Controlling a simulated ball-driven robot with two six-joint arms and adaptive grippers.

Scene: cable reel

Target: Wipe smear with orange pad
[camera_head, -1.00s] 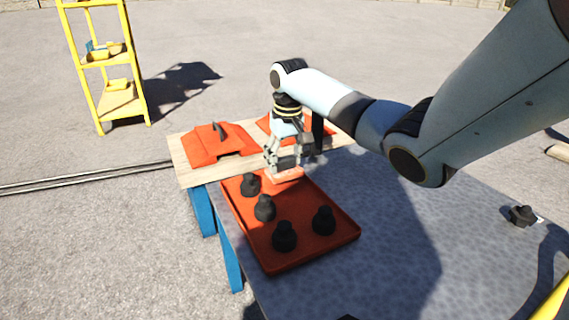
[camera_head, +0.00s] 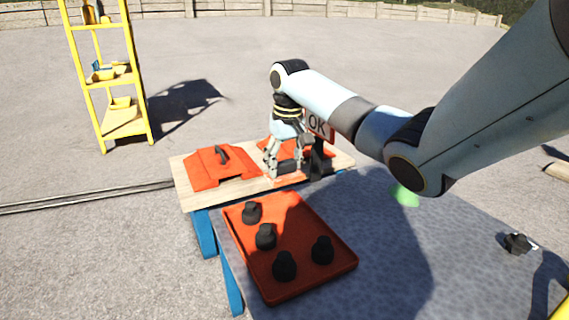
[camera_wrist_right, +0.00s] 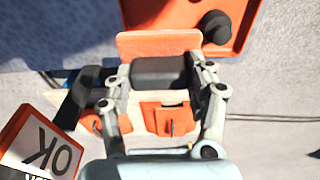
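My right gripper (camera_head: 285,166) is shut on the dark grip of a flat orange pad (camera_head: 292,179). In the right wrist view the gripper (camera_wrist_right: 162,75) has its fingers on either side of the dark block, with the pad (camera_wrist_right: 158,44) beyond it. The pad is above or at the front edge of the wooden board (camera_head: 184,184), just behind the orange tray (camera_head: 297,214); whether it touches anything is unclear. A pale green shape (camera_head: 405,196) shows on the grey tabletop, partly behind my right arm. My left gripper is not in view.
Several black knobbed pieces stand in the tray. Two orange items with dark handles, one at left (camera_head: 220,168), lie on the wooden board. An OK sign (camera_head: 319,126) stands close behind the gripper. A small black object (camera_head: 516,243) lies at right. The tabletop's middle is clear.

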